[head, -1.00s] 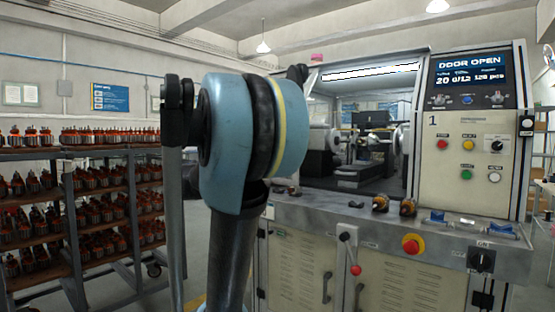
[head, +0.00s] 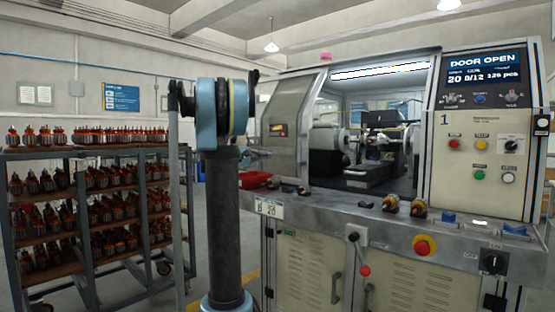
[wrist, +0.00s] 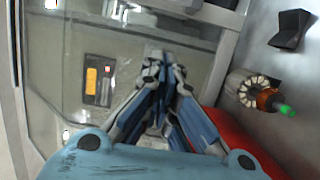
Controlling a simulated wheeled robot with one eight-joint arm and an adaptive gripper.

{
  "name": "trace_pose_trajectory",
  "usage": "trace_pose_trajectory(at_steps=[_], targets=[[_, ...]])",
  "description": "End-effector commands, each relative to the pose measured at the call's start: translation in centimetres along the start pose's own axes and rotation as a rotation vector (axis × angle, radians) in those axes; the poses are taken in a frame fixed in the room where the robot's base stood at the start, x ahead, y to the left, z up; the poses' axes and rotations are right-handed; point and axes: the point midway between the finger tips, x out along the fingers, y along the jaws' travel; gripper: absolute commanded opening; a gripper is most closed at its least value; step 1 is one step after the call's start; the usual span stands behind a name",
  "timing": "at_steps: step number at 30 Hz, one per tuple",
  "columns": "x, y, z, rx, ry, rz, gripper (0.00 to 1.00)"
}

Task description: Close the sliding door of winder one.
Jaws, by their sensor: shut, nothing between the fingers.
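Winder one, marked "1", stands at the right in the head view; its display (head: 481,66) reads DOOR OPEN. Its work opening (head: 375,130) is uncovered, with the winding parts showing inside. The sliding door (head: 290,115) is at the left end of the opening, a pale framed panel with a small orange-and-dark label. In the wrist view the door (wrist: 60,45) fills the upper left. My gripper (wrist: 155,65) is shut and empty in front of the door, right of its label. Whether the fingertips touch the door I cannot tell. In the head view my arm mostly hides the gripper.
A red bin (head: 256,179) sits on the machine's ledge; its red also shows below right of my gripper in the wrist view. An armature (wrist: 258,92) lies beside it. More armatures (head: 418,207) lie on the ledge. A loaded rack (head: 80,210) stands at the left.

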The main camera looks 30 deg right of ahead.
Motion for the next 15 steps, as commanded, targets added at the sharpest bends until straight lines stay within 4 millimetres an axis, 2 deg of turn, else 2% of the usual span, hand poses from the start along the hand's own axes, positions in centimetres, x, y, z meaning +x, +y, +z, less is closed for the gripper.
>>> trace_pose_trajectory(at_steps=[5,15], targets=[[2.3,0.0,0.1,0.000,-0.003,-0.001,0.00],[8.3,0.0,0.1,0.000,-0.003,-0.002,0.00]])
